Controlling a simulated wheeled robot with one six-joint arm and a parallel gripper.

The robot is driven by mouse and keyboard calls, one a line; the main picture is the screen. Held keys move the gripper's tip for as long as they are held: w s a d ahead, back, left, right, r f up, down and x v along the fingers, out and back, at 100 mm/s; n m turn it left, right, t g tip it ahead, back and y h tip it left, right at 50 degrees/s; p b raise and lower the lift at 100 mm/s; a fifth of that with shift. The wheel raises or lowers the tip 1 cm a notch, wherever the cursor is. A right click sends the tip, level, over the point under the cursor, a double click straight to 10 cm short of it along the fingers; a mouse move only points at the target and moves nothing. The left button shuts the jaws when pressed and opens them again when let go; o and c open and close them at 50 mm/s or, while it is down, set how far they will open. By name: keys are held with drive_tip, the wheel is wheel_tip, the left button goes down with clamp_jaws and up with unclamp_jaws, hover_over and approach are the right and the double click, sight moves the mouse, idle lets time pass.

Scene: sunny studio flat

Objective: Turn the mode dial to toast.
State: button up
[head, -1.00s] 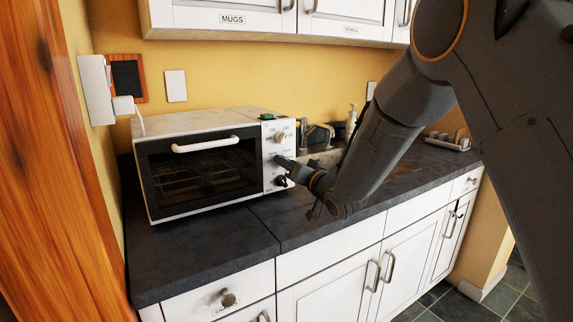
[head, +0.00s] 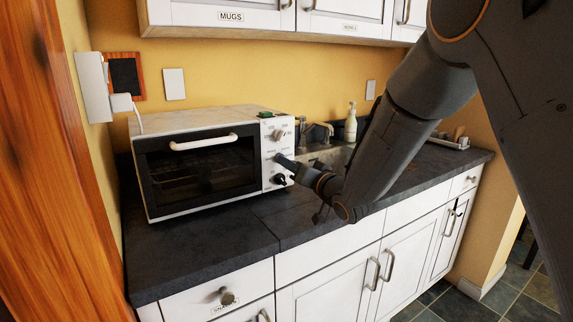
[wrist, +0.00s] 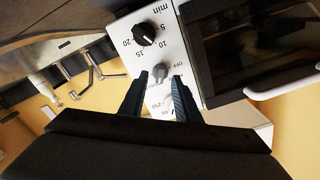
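The white toaster oven (head: 262,199) stands on the dark counter, its control panel on the right side. In the wrist view the panel (wrist: 177,45) appears turned around. It has a black minute timer knob (wrist: 144,34) and a grey middle dial (wrist: 160,70) with an "OFF" mark beside it, likely the mode dial. A third knob is mostly hidden between my fingers. My gripper (wrist: 160,76) is open, its fingertips either side of the grey dial with small gaps showing. In the head view my gripper (head: 279,159) reaches the panel and covers the middle dial. The dial's setting is unclear.
A top knob (head: 278,135) and the black bottom knob (head: 280,179) sit close above and below my gripper. The sink tap (head: 316,131) and a soap bottle (head: 351,123) are behind my arm. The counter (head: 215,240) before the oven is clear.

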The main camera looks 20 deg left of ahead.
drive_tip(key=shift+b+v, duration=0.35)
drive_tip(key=shift+v, duration=2.1)
